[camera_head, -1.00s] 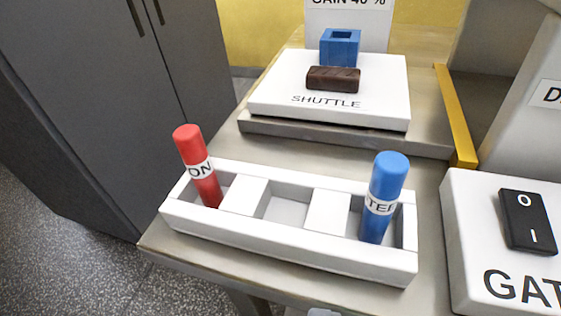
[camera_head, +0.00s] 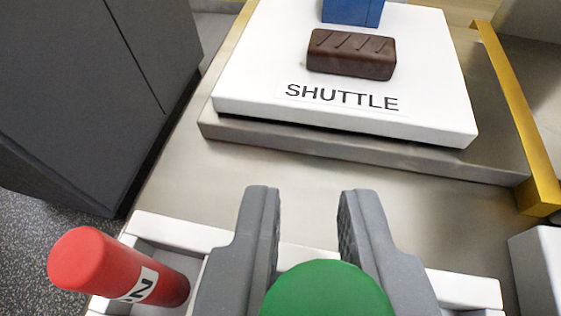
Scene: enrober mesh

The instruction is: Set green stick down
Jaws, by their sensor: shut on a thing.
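The green stick (camera_head: 328,290) shows only as its rounded green top at the bottom middle, between my gripper's grey fingers. My gripper (camera_head: 310,198) is shut on it. The white rack (camera_head: 178,231) lies beneath, mostly covered by my fingers and the stick. The stick's lower end is hidden, so I cannot tell whether it is in the rack's middle slot or above it. The red stick (camera_head: 95,264) stands tilted in the rack's left slot, with a white label.
Beyond the rack is bare metal table. Behind it a white board marked SHUTTLE (camera_head: 250,90) holds a brown bar (camera_head: 351,54) and a blue block (camera_head: 352,11). A yellow rail (camera_head: 520,120) runs at right; a dark cabinet (camera_head: 90,100) stands at left.

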